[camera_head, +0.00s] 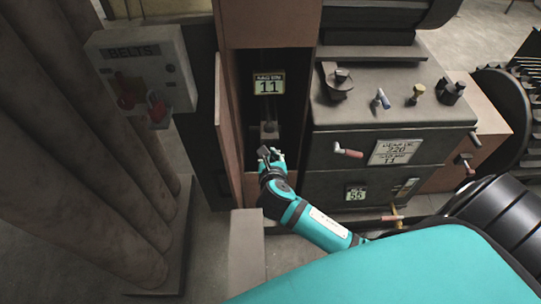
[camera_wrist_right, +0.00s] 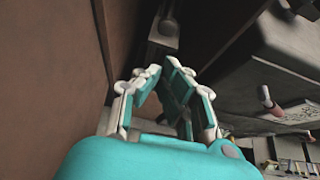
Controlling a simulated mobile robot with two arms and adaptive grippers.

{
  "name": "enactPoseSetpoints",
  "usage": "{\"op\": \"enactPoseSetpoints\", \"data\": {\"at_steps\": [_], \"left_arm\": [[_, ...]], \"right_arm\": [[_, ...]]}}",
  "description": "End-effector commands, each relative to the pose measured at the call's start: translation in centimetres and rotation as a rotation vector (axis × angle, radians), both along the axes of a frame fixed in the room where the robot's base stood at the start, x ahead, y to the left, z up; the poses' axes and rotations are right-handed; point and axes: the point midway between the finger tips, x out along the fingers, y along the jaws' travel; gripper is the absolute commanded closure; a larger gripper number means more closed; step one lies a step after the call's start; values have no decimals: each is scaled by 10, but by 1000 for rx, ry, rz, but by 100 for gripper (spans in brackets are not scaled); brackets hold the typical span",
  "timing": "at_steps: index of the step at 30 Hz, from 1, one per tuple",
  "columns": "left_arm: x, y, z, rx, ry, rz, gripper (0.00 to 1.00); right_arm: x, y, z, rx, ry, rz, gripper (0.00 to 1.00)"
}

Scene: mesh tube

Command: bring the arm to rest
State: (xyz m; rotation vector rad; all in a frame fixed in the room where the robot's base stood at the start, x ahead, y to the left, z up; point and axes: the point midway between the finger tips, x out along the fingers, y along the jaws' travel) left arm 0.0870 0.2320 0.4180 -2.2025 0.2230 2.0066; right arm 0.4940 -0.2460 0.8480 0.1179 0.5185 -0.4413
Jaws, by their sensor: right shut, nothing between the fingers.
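My right gripper (camera_head: 270,155) is at the mouth of the dark narrow recess (camera_head: 282,78) in the machine, in the head view. Its arm comes in from the lower right. In the right wrist view the two fingers (camera_wrist_right: 162,72) lean together at their tips, with nothing held between them. A small grey block-like part (camera_head: 269,131) is in the recess just beyond the fingertips; it also shows in the wrist view (camera_wrist_right: 164,34). I cannot tell whether the fingers touch it. My left gripper is not in view.
A plate marked 11 (camera_head: 269,84) hangs inside the recess. To its right stands a dark machine block (camera_head: 390,113) with knobs and a red-tipped lever (camera_head: 349,153). A grey BELTS box (camera_head: 140,65) and thick columns (camera_head: 70,150) stand at the left. Brown panels flank the recess.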

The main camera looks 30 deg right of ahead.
Motion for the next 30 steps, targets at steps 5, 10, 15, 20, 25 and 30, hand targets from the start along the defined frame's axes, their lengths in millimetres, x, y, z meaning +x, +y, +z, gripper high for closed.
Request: {"op": "enactPoseSetpoints", "data": {"at_steps": [5, 10, 15, 20, 25, 30], "left_arm": [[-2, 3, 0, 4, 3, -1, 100], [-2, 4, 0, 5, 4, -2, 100], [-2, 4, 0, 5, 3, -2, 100], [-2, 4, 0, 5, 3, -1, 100], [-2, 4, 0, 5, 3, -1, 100], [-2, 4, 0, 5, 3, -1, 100]], "right_arm": [[0, 0, 0, 0, 0, 0, 100], [-1, 0, -1, 10, -1, -6, 100], [-22, 1, -7, 227, -22, -144, 100], [-68, 5, -19, 673, -65, -488, 100], [-122, 13, -24, 1113, -116, -942, 100], [-162, 22, -21, 1391, -164, -1326, 100]]}}
